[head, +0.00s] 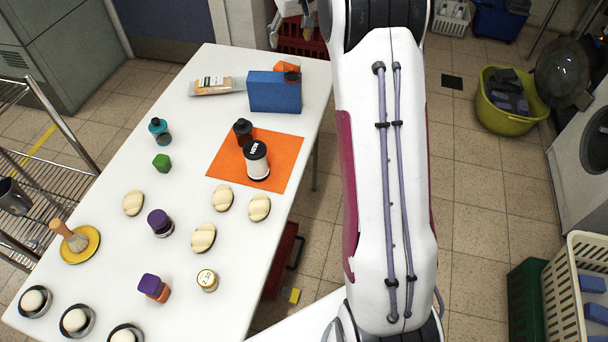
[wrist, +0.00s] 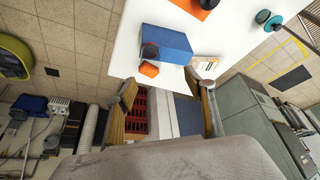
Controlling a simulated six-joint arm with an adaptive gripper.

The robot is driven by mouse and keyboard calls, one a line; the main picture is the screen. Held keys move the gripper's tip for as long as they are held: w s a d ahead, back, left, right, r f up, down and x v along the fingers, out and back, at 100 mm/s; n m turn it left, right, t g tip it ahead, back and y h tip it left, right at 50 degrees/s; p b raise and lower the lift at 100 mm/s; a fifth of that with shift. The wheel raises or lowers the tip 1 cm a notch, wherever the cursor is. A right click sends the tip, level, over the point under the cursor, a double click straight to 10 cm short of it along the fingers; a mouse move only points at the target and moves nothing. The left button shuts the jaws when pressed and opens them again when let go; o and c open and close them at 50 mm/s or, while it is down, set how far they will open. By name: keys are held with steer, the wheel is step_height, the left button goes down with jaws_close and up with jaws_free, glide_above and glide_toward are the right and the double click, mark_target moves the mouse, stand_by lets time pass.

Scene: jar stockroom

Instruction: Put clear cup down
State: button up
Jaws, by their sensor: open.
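I cannot make out a clear cup in either view. My gripper (head: 291,26) is at the top of the head view, past the far edge of the white table (head: 110,215), partly cut off and partly hidden by my arm. An orange mat (head: 225,165) on the table holds a dark bottle (head: 243,132) and a white jar with a black lid (head: 256,163).
A blue box (head: 274,93), an orange item (head: 287,66) and a tube (head: 212,86) are at the table's far end. Jars, pale soaps and a brush on a yellow dish (head: 88,248) occupy the nearer part. Bare table lies left of the mat.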

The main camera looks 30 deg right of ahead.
steer(key=s+a+r, duration=0.5)
steer(key=s+a, duration=0.2)
steer(key=s, duration=0.3)
steer(key=s+a+r, duration=0.6)
steer(key=s+a, duration=0.1)
steer(key=s, duration=0.3)
steer(key=s+a+f, duration=0.2)
steer(key=s, duration=0.6)
steer(key=s+a+f, duration=0.2)
steer(key=s, duration=0.6)
steer(key=s+a+f+n, duration=0.1)
steer(key=s+a+f, duration=0.2)
steer(key=s, duration=0.5)
steer(key=shift+t+y, duration=0.3)
steer(key=shift+t, duration=0.1)
